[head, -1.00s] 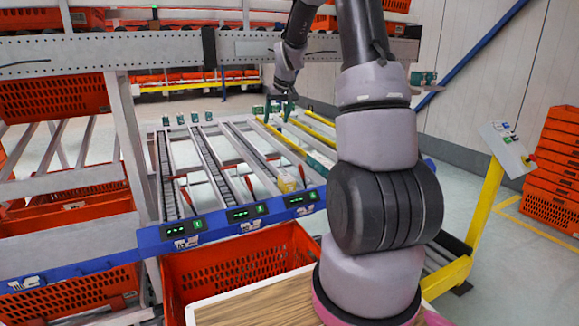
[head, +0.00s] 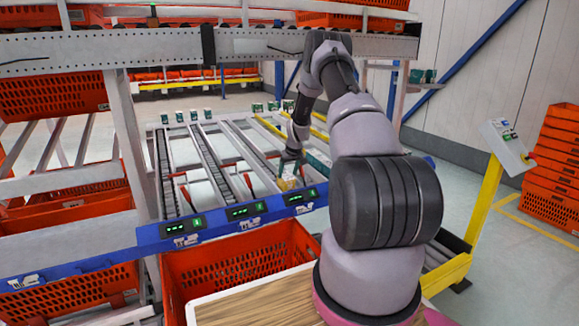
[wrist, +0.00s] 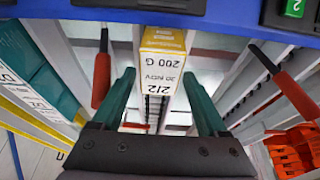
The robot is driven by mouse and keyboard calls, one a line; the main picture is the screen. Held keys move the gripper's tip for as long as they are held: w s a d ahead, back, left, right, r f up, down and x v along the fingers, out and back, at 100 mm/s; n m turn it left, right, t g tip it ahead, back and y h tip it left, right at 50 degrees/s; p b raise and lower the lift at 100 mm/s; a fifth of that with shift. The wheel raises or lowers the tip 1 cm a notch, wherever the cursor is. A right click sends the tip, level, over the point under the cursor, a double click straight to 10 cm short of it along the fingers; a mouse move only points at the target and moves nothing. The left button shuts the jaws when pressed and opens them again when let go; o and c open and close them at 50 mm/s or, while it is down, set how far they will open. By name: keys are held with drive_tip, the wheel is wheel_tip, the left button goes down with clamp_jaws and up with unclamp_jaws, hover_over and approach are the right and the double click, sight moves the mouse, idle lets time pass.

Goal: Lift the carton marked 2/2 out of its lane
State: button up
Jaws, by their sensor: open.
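The carton marked 2/2 (wrist: 163,48) is white and yellow, with "200 G" on its label, and shows upper middle in the wrist view. In the head view the carton (head: 287,184) sits at the front end of a lane, partly covered by my gripper. My gripper (wrist: 160,76) is open, with one green finger on each side of the carton in the picture. The right fingertip looks close to its edge; contact and depth I cannot tell. In the head view my gripper (head: 291,164) is just above the carton, pointing down.
Red levers (wrist: 102,72) stand beside the lane on both sides. Teal cartons (wrist: 28,75) fill a lane to the left in the wrist view. A blue front rail (head: 214,225) with green displays borders the lanes. An orange tote (head: 240,262) stands in front of it.

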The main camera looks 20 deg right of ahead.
sight(287, 176)
drive_tip(key=shift+x, duration=2.6)
clamp_jaws()
wheel_tip(287, 176, up, 12)
drive_tip(key=shift+f, duration=0.2)
